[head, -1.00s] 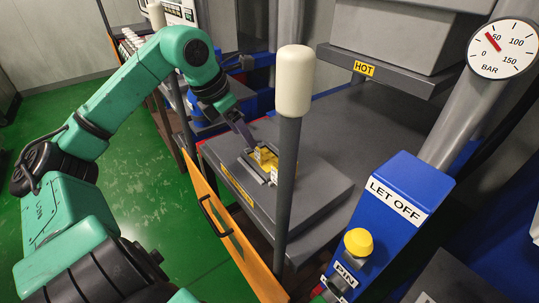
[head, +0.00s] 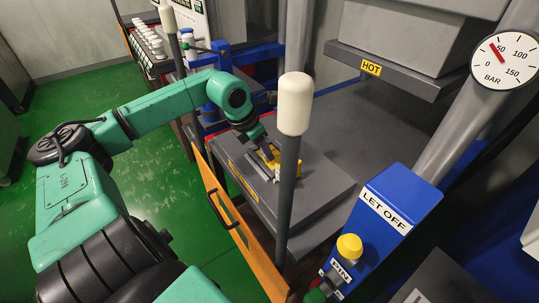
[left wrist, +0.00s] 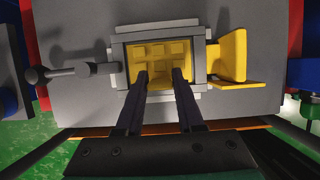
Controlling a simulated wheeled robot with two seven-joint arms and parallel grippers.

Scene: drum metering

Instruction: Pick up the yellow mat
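The yellow mat (left wrist: 160,51), a block-patterned piece, lies inside a grey rectangular frame (left wrist: 117,50) on a grey plate. In the head view the mat (head: 267,152) is small and partly hidden by my left gripper and a post. My left gripper (left wrist: 159,76) is over the near side of the mat, its two dark fingers apart with yellow showing between them. It also shows in the head view (head: 264,150), pointing down at the frame. I cannot tell whether the fingertips touch the mat. My right gripper is not in view.
A yellow bracket (left wrist: 232,55) stands right of the frame, and a grey rod with a knob (left wrist: 75,72) lies left of it. A white-capped post (head: 293,105) rises in front of the plate. A block marked HOT (head: 400,75) overhangs behind. An orange gate (head: 235,225) stands in front.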

